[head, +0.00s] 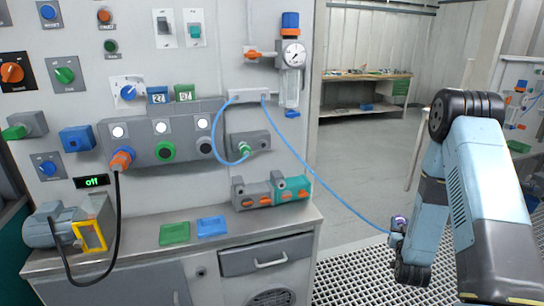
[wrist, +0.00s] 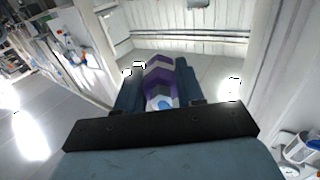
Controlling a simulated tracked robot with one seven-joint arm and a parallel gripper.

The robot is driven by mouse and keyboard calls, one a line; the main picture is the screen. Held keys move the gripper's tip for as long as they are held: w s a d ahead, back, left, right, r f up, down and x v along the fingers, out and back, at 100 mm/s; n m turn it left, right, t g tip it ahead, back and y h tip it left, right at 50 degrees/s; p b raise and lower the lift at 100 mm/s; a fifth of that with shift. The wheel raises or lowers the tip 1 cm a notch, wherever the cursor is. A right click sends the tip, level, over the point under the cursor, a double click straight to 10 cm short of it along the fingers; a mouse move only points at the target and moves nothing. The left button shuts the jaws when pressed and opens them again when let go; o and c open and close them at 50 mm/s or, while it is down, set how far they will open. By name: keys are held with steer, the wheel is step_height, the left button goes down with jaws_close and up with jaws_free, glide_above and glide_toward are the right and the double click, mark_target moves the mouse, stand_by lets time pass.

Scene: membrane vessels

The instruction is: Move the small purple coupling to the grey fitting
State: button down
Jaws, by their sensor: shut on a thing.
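The small purple coupling (wrist: 157,82) sits between the two dark blue fingers of my gripper (wrist: 158,80) in the wrist view. The gripper is shut on it. In the head view my gripper (head: 398,226) is low at the right, in open air and well apart from the panel, with a little purple (head: 399,220) showing. A thin blue hose (head: 335,193) runs from it up to a white block on the panel. A grey fitting block (head: 262,137) is on the panel, with a green coupling (head: 243,147) at its front. Which fitting is meant is not clear.
A manifold (head: 185,152) with an orange plug, a green ring and a dark grey ring is left of the fitting block. A gauge (head: 292,54) stands above right. A bench (head: 130,262) juts out below. Another blue hose loops near the green coupling.

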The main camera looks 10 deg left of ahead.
steer(key=shift+w+a, duration=0.1)
steer(key=shift+a, duration=0.75)
steer(key=a+r+n+y, duration=0.2)
steer(key=a+r, duration=0.4)
steer(key=a, duration=0.4)
steer(key=a+r+n+g+y, duration=0.1)
steer(key=a+r+y, duration=0.3)
steer(key=a, duration=0.7)
steer(key=a+r+n+y, duration=0.1)
steer(key=a+r+n, duration=0.1)
steer(key=a+r, duration=0.65)
steer(key=s+a+r+y, duration=0.1)
steer(key=s+a+r, duration=0.1)
steer(key=a, duration=0.4)
steer(key=s+a+r+n+g+y, duration=0.1)
steer(key=s+a+r, duration=0.2)
steer(key=s+a, duration=0.2)
steer(key=shift+s+a+r+n+g+y, duration=0.15)
steer(key=shift+a+r+n+g+y, duration=0.2)
steer(key=shift+a, duration=0.85)
steer(key=shift+f, duration=0.1)
steer(key=shift+x, duration=2.85)
